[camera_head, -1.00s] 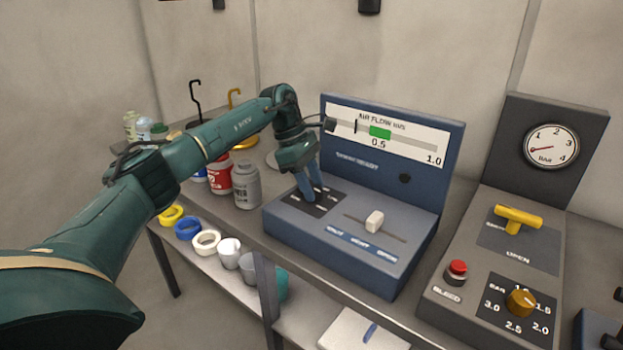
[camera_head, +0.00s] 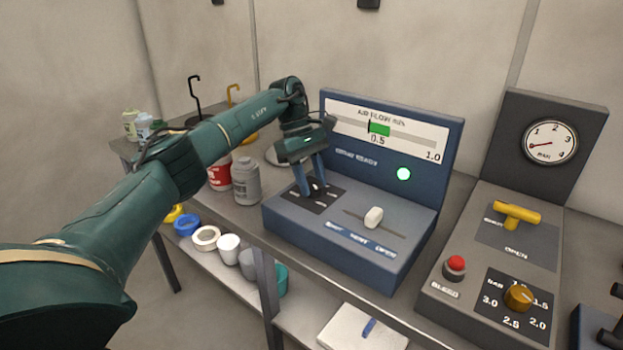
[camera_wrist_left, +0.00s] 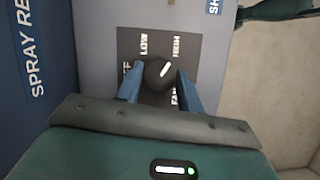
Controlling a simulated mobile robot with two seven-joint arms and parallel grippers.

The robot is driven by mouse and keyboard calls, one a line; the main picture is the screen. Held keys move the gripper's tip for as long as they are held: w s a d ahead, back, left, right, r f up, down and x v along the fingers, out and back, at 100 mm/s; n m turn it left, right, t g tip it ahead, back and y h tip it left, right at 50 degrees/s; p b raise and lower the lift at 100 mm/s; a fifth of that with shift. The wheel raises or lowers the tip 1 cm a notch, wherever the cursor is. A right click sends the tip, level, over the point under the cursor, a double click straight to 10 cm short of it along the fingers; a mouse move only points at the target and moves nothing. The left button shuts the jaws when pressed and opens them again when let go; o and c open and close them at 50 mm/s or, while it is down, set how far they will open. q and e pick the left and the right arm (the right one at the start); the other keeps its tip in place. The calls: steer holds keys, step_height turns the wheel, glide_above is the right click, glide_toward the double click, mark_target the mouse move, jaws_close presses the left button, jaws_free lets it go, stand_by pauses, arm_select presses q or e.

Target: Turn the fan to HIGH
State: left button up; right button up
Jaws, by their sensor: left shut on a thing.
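The fan knob (camera_wrist_left: 158,74) is a black round dial on a dark label plate, marked OFF, LOW, HIGH and FAN. In the left wrist view its white pointer line slants toward the HIGH label. My left gripper (camera_wrist_left: 158,88) is shut on the knob, with one blue finger on each side. In the head view my left gripper (camera_head: 311,188) reaches down onto the blue fan panel (camera_head: 300,233) and partly hides the knob. The air flow gauge (camera_head: 388,130) has its black needle at the left edge of the green band. A round lamp (camera_head: 404,174) below it is lit pale green.
A white slider (camera_head: 374,217) sits on the same panel, right of the gripper. A grey jar (camera_head: 246,180) stands close left of the panel. A pressure console (camera_head: 500,265) with a yellow handle, red button and yellow knob stands to the right.

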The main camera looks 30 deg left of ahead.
arm_select(q)
steer(key=o, duration=1)
steer(key=p+v, duration=1)
steer(key=v, duration=0.3)
steer(key=shift+r, duration=0.1)
arm_select(e)
steer(key=shift+g+h, duration=0.7)
steer(key=shift+h, duration=0.1)
steer(key=d+r, duration=0.1)
steer(key=s+d+r, duration=0.1)
steer(key=d+r, duration=0.1)
steer(key=shift+s, duration=0.15)
steer(key=shift+f, duration=0.1)
